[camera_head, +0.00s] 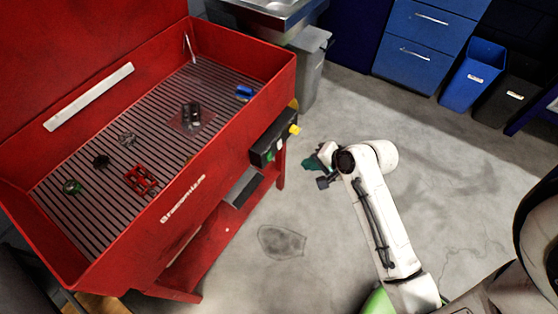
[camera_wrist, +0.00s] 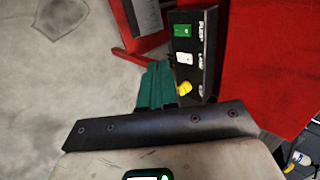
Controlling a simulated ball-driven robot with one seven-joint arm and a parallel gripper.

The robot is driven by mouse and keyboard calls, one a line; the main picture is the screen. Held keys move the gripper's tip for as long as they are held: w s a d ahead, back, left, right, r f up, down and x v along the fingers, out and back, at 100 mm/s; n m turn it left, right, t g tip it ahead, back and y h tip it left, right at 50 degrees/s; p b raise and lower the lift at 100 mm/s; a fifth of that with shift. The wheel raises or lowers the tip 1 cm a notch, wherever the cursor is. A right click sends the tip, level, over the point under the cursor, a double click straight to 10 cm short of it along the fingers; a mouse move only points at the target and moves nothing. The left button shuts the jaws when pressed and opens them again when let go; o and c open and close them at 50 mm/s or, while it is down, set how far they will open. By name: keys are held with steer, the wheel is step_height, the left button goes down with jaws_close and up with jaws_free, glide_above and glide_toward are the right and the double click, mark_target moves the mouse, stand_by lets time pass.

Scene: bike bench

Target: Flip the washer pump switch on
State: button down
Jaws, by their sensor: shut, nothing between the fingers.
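The black control box (camera_head: 264,150) is on the front of the red parts washer, near its right corner. In the wrist view the control box (camera_wrist: 208,60) carries a green rocker switch (camera_wrist: 183,31) beside the label PUMP, a white switch (camera_wrist: 184,58) beside LAMP and a yellow knob (camera_wrist: 185,88). The green switch (camera_head: 269,156) is small in the head view; I cannot tell its position. My gripper (camera_head: 309,164) has teal fingers, also seen in the wrist view (camera_wrist: 157,68). They are shut and empty, in front of the box and apart from it.
The red washer basin (camera_head: 225,134) holds several small parts on a ribbed grate. A grey bin (camera_head: 311,68) stands behind its right end. Blue drawers (camera_head: 424,38) and a blue bin (camera_head: 474,78) are at the back. Grey floor (camera_head: 330,235) is open around my arm.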

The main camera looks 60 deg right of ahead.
mark_target(270, 157)
steer(key=shift+f, duration=0.1)
steer(key=w+r+b+x, duration=0.1)
steer(key=w+b+x, duration=0.1)
steer(key=x, duration=1.1)
steer(key=shift+r, duration=0.45)
steer(key=shift+w, duration=0.1)
